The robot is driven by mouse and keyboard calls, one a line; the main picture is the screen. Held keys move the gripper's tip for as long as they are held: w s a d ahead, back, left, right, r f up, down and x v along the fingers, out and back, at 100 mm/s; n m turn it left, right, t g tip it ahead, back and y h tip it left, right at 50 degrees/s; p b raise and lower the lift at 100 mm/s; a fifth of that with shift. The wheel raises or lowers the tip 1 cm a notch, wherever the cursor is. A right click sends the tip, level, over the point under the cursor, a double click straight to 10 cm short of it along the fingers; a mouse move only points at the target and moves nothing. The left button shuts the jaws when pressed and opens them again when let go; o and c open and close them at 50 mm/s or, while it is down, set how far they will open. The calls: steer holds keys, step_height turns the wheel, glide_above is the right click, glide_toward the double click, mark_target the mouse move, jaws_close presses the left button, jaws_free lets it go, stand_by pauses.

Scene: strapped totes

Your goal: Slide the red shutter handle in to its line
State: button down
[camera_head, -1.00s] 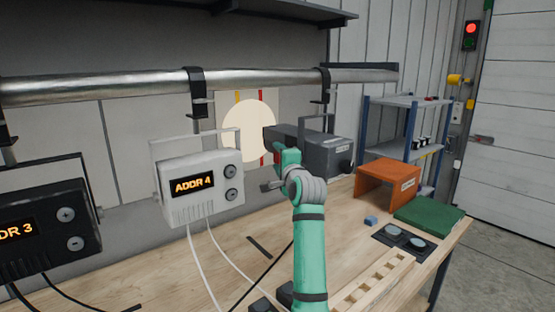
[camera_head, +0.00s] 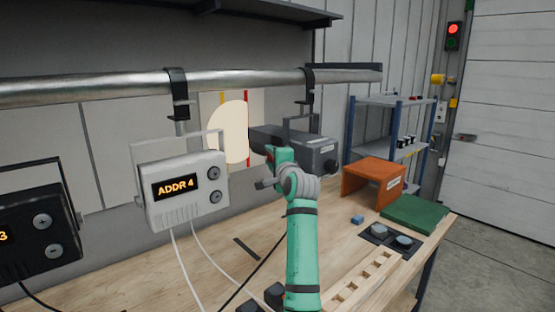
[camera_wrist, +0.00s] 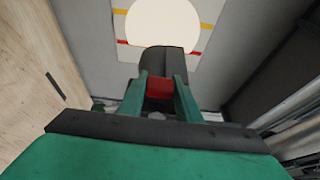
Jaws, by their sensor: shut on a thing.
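The dark grey lamp (camera_head: 318,152) hangs from the pipe on a clamp. My gripper (camera_wrist: 160,90) is shut on the red shutter handle (camera_wrist: 159,88), with one finger on each side of it. In the head view my green arm reaches up to the lamp's front, and the handle is mostly hidden there. The lamp's pale light spot (camera_head: 234,135) falls on a wall panel with a yellow line (camera_head: 222,97) and a red line (camera_head: 247,100). The spot's right side looks cut off close to the red line. Its lower part is hidden by the lamp in the wrist view.
A white ADDR 4 unit (camera_head: 183,190) and a black unit (camera_head: 38,235) hang to the left from the pipe (camera_head: 130,82).

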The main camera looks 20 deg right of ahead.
steer(key=shift+d+f, duration=0.1)
steer(key=shift+d, duration=0.15)
steer(key=c, duration=1.3)
jaws_free()
steer(key=s, duration=1)
steer(key=shift+s, duration=0.4)
steer(key=shift+d, duration=0.15)
